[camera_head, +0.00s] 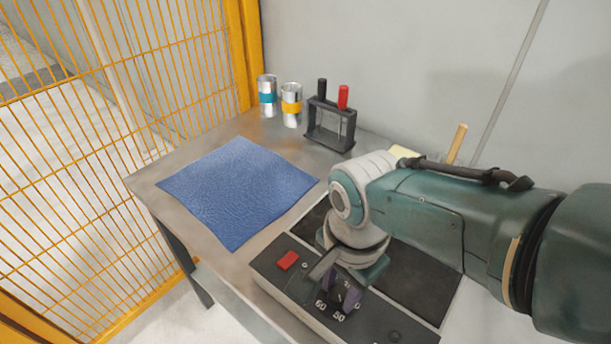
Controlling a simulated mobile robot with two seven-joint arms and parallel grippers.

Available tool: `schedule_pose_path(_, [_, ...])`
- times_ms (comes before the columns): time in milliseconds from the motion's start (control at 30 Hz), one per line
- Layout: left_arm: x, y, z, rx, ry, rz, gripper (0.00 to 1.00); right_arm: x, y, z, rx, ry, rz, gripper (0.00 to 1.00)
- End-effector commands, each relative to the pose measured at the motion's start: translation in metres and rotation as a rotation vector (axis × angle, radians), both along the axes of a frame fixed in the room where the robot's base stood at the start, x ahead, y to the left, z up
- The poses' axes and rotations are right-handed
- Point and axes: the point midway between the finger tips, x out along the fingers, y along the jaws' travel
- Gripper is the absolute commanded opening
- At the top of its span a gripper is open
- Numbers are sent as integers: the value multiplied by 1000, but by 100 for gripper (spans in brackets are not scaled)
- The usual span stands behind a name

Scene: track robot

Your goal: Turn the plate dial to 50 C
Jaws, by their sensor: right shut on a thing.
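My left gripper is not in view.
A red button (287,260) sits left of the dial. A blue mat (238,190) lies on the bench (150,177). Two cans (267,97) (291,112) and a tool rack (331,122) stand at the back. A yellow mesh fence (90,150) borders the left.

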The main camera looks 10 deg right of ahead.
Motion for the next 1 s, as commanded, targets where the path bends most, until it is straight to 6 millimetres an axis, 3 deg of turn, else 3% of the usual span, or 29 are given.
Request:
schedule_pose_path(300, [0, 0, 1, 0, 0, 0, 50, 1, 0, 1, 0, -2, -94, 0])
schedule_pose_path(767, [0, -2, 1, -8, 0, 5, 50, 1, 0, 1, -1, -3, -105, 0])
schedule_pose_path(800, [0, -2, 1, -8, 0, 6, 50, 1, 0, 1, -1, -3, -105, 41])
schedule_pose_path(1000, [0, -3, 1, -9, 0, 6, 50, 1, 0, 1, -1, -1, -105, 63])
